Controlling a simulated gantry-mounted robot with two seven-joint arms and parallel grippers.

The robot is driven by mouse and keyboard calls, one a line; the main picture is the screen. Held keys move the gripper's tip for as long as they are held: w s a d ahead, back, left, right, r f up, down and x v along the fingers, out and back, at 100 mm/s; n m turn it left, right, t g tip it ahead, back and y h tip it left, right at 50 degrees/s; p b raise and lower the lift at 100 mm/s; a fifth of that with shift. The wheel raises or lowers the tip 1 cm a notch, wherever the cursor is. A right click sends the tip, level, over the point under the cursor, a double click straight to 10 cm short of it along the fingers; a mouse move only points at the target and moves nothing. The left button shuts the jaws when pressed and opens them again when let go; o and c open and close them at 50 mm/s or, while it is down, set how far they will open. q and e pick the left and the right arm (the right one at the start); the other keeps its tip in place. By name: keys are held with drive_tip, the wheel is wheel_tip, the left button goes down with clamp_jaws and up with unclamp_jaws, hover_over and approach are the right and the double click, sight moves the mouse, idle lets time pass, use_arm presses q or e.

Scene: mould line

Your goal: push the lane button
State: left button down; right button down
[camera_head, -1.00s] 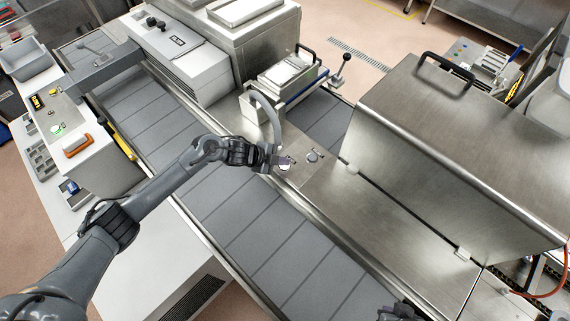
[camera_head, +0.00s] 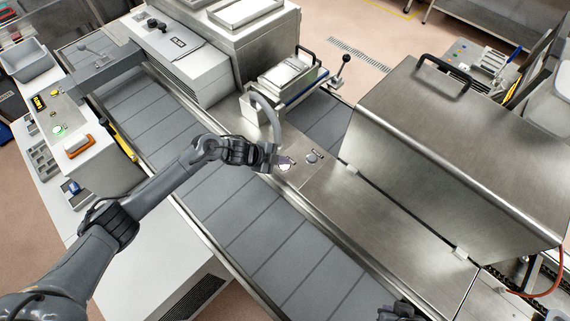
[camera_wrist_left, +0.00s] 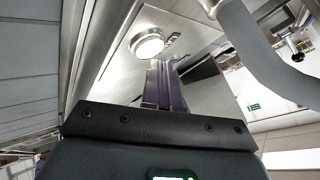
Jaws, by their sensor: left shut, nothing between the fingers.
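A round, pale, bright button (camera_head: 285,164) sits on the steel panel beside the grey conveyor; it also shows in the left wrist view as a white glowing disc in a metal ring (camera_wrist_left: 147,43). A second, grey button (camera_head: 312,156) is just to its right. Neither label can be read, so which one is the lane button I cannot tell. My left gripper (camera_head: 275,160) is shut and empty, right beside the bright button. In the left wrist view its fingers (camera_wrist_left: 158,68) point toward the disc; contact cannot be made out. My right gripper (camera_head: 400,311) barely shows at the bottom edge.
A curved grey tube (camera_head: 270,115) rises close behind the left gripper. A large steel hood (camera_head: 450,140) stands to the right. The conveyor (camera_head: 270,235) is empty in front. A separate control panel (camera_head: 55,112) with a lit green button is at the far left.

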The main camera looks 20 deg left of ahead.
use_arm(q)
drive_tip(key=shift+r+p, duration=2.3)
drive_tip(key=shift+r, duration=0.55)
